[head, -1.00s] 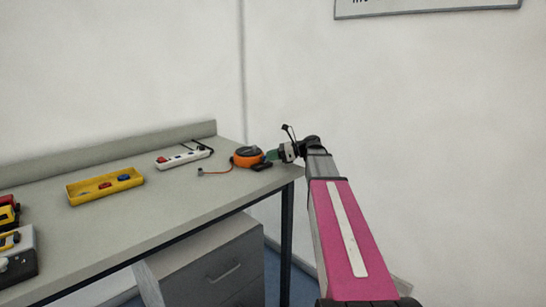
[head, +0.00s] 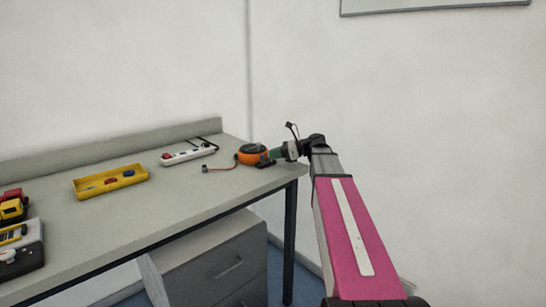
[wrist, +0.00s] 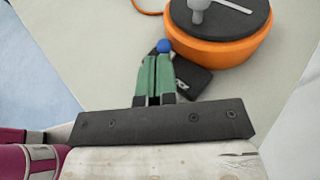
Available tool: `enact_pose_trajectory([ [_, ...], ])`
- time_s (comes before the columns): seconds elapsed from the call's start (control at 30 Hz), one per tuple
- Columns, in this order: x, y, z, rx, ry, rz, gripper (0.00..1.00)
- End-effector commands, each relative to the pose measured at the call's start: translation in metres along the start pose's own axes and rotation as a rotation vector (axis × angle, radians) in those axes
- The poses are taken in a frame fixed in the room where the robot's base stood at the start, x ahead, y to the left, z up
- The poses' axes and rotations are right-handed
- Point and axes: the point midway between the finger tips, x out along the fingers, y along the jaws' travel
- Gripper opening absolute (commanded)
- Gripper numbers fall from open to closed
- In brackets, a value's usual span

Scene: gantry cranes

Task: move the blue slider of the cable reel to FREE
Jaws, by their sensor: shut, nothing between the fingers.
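The cable reel (head: 252,155) is a round orange body with a dark top, near the right end of the bench. In the wrist view, the reel (wrist: 228,47) is at the upper right. Its blue slider knob (wrist: 164,46) stands beside the reel, at a dark base piece (wrist: 190,80). My gripper (wrist: 157,60) has green fingers, shut and empty, with the tips right at the knob; I cannot tell whether they touch it. In the head view my gripper (head: 273,153) reaches in from the right. The FREE marking cannot be read.
A yellow tray (head: 82,190) with red and blue buttons and a white strip (head: 186,155) lie left of the reel on the grey bench (head: 170,215). Other yellow and grey devices stand at the far left. The bench's right edge is close to the reel. Drawers (head: 222,265) are below.

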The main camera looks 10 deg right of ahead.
Motion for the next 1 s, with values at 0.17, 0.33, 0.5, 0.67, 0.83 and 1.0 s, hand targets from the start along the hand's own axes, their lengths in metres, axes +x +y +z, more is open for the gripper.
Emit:
enact_pose_trajectory([
  [0.17,-0.029,-0.002,0.002,0.000,0.000,-0.003,0.00],
  [0.33,-0.062,-0.003,0.002,0.000,0.000,-0.003,0.00],
  [0.5,-0.089,-0.002,0.002,0.000,0.000,-0.001,0.00],
  [0.67,-0.102,-0.002,0.002,0.000,0.000,-0.001,0.00],
  [0.83,-0.106,-0.002,0.002,0.000,0.000,0.000,0.00],
  [1.0,-0.106,-0.002,0.002,0.000,0.000,0.000,0.00],
])
